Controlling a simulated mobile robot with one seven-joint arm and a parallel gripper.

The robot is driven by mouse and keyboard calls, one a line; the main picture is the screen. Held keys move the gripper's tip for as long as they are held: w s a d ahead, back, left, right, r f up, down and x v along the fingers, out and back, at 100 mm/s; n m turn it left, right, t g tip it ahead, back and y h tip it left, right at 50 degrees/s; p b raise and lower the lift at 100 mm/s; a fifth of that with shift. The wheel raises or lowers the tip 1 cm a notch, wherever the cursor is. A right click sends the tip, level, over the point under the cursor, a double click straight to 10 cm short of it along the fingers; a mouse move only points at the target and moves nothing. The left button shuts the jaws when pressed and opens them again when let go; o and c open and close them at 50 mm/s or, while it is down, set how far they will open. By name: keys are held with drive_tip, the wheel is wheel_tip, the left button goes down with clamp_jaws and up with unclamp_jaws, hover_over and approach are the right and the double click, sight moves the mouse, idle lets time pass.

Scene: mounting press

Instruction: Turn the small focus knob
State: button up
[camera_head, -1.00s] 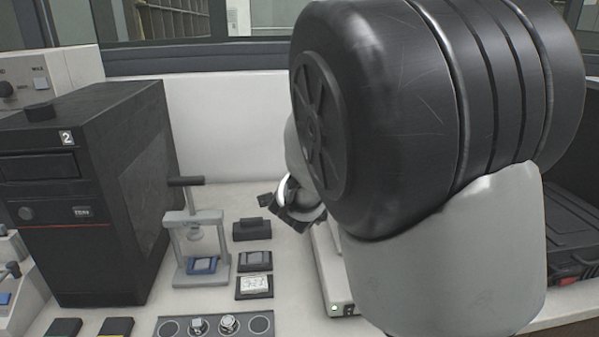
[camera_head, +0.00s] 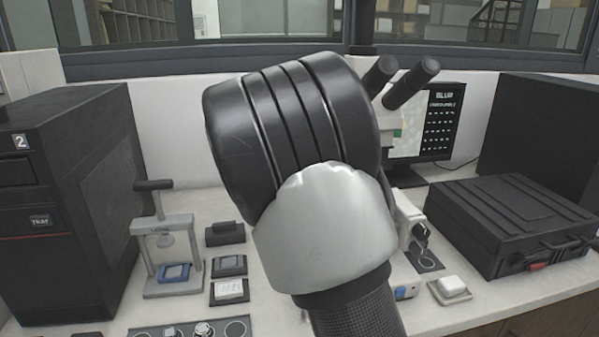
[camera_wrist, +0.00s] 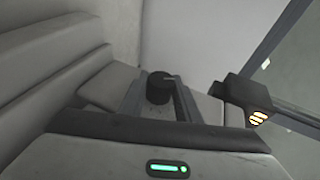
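In the wrist view a small dark round knob (camera_wrist: 158,88) sits against a pale grey housing, with a thin mark on its right side. My gripper (camera_wrist: 157,98) shows as two narrow grey fingers, apart, on either side of the knob. Whether they touch it cannot be told. In the head view my arm hides my gripper and most of the microscope. The microscope's black eyepieces (camera_head: 412,82) rise behind the arm. Dark knobs (camera_head: 420,232) show on its right side, low down.
In the wrist view a black part with yellow stripes (camera_wrist: 255,110) juts in from the right. In the head view a black case (camera_head: 510,222) lies right, a monitor (camera_head: 442,120) stands behind, and a hand press (camera_head: 168,245) and black tower (camera_head: 60,200) stand left.

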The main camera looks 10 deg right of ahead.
drive_tip(key=c, duration=0.5)
drive_tip(key=shift+r+p, duration=0.15)
drive_tip(key=shift+p, duration=0.2)
drive_tip(key=shift+r+p, duration=0.1)
drive_tip(key=shift+p, duration=0.3)
